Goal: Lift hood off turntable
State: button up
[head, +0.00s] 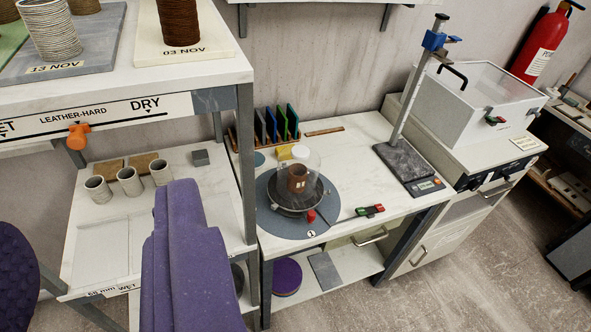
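The hood (313,163) is a clear dome with a white top. It sits over a brown clay pot (297,179) on the dark round turntable (290,209). The turntable stands on a blue-grey round mat (275,222) on the white workbench, with a red part at its front edge. The hood's lower rim is hard to make out against the turntable. My gripper is not in view.
A shelf unit (246,140) with pots stands close on the left. Coloured upright boards (277,124) and a yellow block (285,152) are behind the hood. A red-green handled item (369,211) lies right of it. A tall stand (405,155) is farther right.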

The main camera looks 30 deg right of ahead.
aim_at(298, 166)
jog(key=i+l+z, duration=0.15)
jog(key=i+l, duration=0.15)
jog(key=i+l+z, duration=0.1)
jog(key=i+l, duration=0.2)
jog(key=i, duration=0.15)
jog(key=i+l+z, duration=0.15)
jog(key=i, duration=0.25)
jog(key=i+l+z, duration=0.15)
jog(key=i+l, duration=0.15)
jog(key=i, duration=0.1)
